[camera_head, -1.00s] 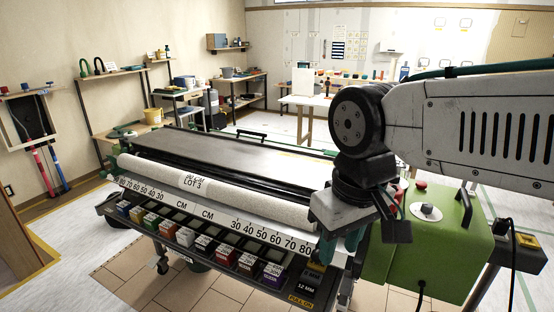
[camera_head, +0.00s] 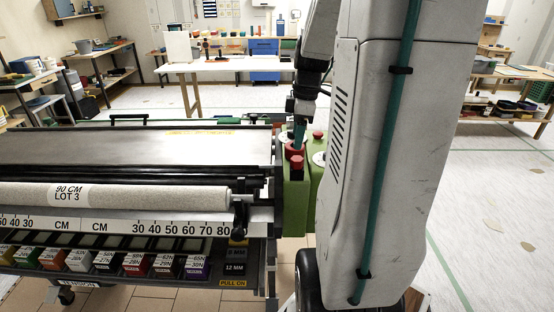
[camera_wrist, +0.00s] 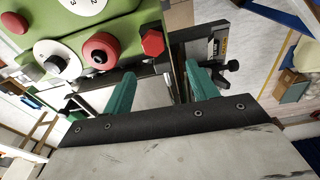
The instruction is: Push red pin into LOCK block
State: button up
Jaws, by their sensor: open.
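A red six-sided head (camera_wrist: 153,42), which looks like the red pin, sits at the edge of the green control box (camera_wrist: 110,30) in the wrist view. In the head view a red piece on the box's near side (camera_head: 296,163) may be the same pin. My gripper (camera_wrist: 160,72) is open, with teal fingers apart and nothing between them. The red head shows just beyond the gap between the fingertips. In the head view my gripper (camera_head: 298,140) points down at the box and partly covers it. I cannot read a LOCK label on any block.
A red round knob (camera_wrist: 100,52) and a white dial (camera_wrist: 57,58) sit beside the red head. The paster machine with a paper roll (camera_head: 140,194) and ruler stands left of the box. Open floor (camera_head: 500,200) lies to the right.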

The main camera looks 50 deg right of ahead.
aim_at(298, 158)
jog(key=f, duration=0.8)
jog(key=shift+w+d+f, duration=0.1)
jog(key=shift+w+d, duration=0.05)
jog(key=shift+d, duration=0.25)
jog(key=c, duration=1.1)
